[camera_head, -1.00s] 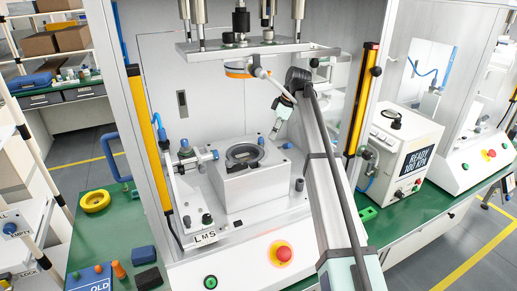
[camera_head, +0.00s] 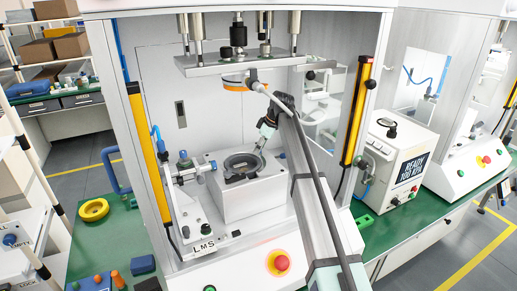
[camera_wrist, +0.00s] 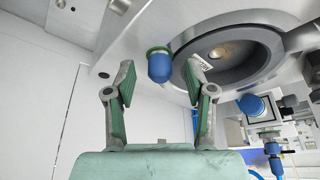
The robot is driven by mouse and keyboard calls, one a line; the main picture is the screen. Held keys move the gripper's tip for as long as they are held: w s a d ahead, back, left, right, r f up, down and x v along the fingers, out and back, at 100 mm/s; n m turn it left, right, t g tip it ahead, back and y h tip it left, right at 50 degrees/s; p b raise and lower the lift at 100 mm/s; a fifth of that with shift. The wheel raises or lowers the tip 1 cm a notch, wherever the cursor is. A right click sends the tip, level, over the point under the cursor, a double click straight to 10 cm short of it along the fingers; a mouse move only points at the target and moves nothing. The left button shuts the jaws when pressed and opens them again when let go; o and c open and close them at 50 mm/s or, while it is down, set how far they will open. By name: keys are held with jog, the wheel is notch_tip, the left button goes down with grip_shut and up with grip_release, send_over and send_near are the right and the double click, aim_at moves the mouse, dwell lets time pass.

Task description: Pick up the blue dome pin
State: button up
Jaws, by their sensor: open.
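A blue dome pin (camera_wrist: 159,66) with a greenish collar stands beside the dark ring recess on the press's fixture block. In the wrist view it lies between the open fingertips of my gripper (camera_wrist: 161,84), a little beyond them, with no contact visible. In the head view my gripper (camera_head: 261,147) is at the back right of the ring on the fixture block (camera_head: 250,198). The pin cannot be made out there, as the gripper covers that spot. A second blue dome (camera_wrist: 252,105) shows on the other side of the ring.
The press's upper plate (camera_head: 245,63) hangs above the block, with an orange-rimmed disc (camera_head: 236,84) beneath it. A clamp with blue fittings (camera_head: 188,168) stands left of the block. Yellow light bars (camera_head: 357,110) flank the opening.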

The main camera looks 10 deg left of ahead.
jog(key=shift+f, duration=0.1)
grip_shut()
dwell(0.3)
